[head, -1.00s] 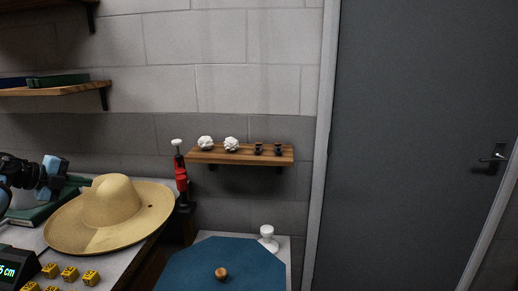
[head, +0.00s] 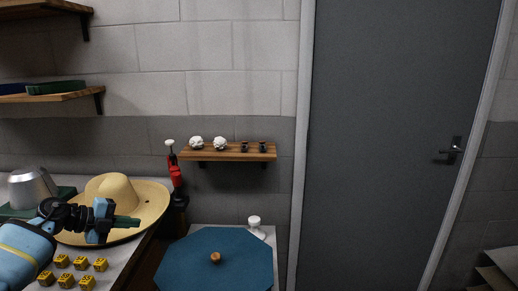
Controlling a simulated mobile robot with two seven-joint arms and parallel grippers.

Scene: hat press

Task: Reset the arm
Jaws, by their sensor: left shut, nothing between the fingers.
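My left gripper (head: 122,222) shows at the lower left, on the end of my blue and black arm. It is shut and empty, in front of the straw hat (head: 112,190) and covering part of its brim. I cannot tell whether it touches the hat. The hat lies brim down at the back of the light counter. My right gripper is not in view.
Several yellow blocks (head: 82,263) sit at the counter's front. A metal pot-like thing (head: 32,187) stands left of the hat. A blue octagonal top with a wooden knob (head: 215,258) is right of the counter. A wall shelf (head: 226,152) hangs behind.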

